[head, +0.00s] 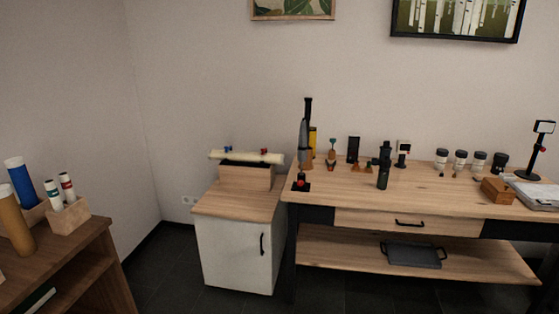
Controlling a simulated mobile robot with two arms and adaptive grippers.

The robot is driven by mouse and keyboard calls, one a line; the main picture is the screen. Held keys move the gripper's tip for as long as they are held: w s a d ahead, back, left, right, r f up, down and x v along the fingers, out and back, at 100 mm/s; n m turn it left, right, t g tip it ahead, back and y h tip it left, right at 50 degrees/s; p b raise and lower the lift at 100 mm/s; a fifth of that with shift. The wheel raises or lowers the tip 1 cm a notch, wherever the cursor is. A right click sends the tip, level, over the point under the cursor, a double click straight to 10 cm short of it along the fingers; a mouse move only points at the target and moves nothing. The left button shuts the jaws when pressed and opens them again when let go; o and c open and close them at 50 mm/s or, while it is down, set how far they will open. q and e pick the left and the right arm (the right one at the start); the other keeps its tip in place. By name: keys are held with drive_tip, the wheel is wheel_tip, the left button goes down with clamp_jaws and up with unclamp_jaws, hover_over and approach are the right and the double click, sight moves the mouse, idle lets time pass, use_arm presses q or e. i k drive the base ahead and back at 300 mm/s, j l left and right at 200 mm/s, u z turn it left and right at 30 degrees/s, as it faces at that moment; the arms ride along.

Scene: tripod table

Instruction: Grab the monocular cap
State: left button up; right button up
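A dark, upright device (383,168), possibly the monocular, stands on the wooden table (440,191) near its middle. At this distance I cannot make out a separate cap on it. Another tall grey and black device (303,140) stands at the table's left end on a black base with a red knob. Neither of my grippers is in view, and nothing in view is held.
A wooden block (497,190) and a black stand (533,160) are at the right. A white cabinet (232,255) adjoins the table's left side. A brown shelf (75,262) is at the left. Dark floor lies between.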

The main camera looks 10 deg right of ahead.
sight(385, 163)
drive_tip(key=i+z, duration=0.15)
drive_tip(key=i, duration=0.45)
drive_tip(key=i+j+z, duration=0.1)
drive_tip(key=i, duration=0.55)
drive_tip(key=i+j+z, duration=0.15)
drive_tip(key=i, duration=0.45)
drive_tip(key=j, duration=0.1)
